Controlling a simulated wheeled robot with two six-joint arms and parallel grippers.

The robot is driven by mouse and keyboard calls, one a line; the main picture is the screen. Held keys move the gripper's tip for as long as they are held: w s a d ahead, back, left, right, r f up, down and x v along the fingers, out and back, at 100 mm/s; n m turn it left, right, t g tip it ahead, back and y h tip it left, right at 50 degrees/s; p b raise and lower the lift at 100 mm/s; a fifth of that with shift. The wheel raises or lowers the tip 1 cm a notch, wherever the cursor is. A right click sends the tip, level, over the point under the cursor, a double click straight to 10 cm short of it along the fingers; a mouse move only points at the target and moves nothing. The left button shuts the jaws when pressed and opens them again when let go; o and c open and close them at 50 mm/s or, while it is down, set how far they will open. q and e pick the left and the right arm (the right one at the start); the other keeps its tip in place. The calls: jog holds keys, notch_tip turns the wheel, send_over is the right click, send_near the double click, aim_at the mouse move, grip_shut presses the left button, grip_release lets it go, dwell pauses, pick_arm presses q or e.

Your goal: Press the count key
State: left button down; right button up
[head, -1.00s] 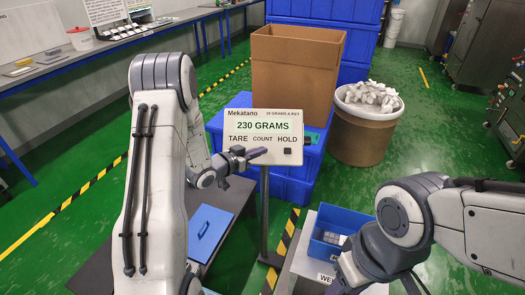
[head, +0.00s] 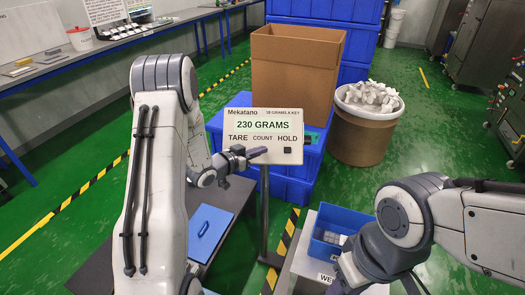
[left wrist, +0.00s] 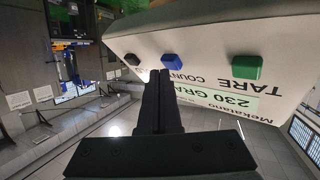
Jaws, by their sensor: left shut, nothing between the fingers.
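The meter panel (head: 262,113) stands on a post and reads 230 GRAMS, with the labels TARE, COUNT and HOLD. In the left wrist view it appears upside down, with a green key (left wrist: 247,67) at TARE, a blue count key (left wrist: 172,62) at COUNT and a black key (left wrist: 132,60). My left gripper (head: 262,152) is shut and empty, its fingertips in front of the COUNT area and hiding the blue key in the head view. In the left wrist view the fingertips (left wrist: 160,74) are close to the blue key; contact cannot be told. My right gripper (head: 348,283) is low and its fingers are unclear.
A blue bin (head: 322,248) with grey pieces sits on a pale stand at lower right. A blue flat piece (head: 205,232) lies on a dark table at left. Behind the panel are a cardboard box (head: 293,70), blue crates (head: 290,185) and a drum of white pieces (head: 362,140).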

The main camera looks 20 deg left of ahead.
pick_arm(q)
jog(key=shift+w+f, duration=0.25)
dwell(0.7)
dwell(0.3)
jog(key=shift+s+d+r, duration=0.1)
jog(key=shift+s+r, duration=0.5)
jog(key=s+r+p, duration=0.1)
jog(key=s+d+r+p, duration=0.1)
jog(key=s+r, duration=0.1)
jog(key=shift+s+r+p, duration=0.15)
jog(key=shift+r+p, duration=0.1)
jog(key=shift+p, duration=0.1)
jog(key=shift+d, duration=0.1)
dwell(0.6)
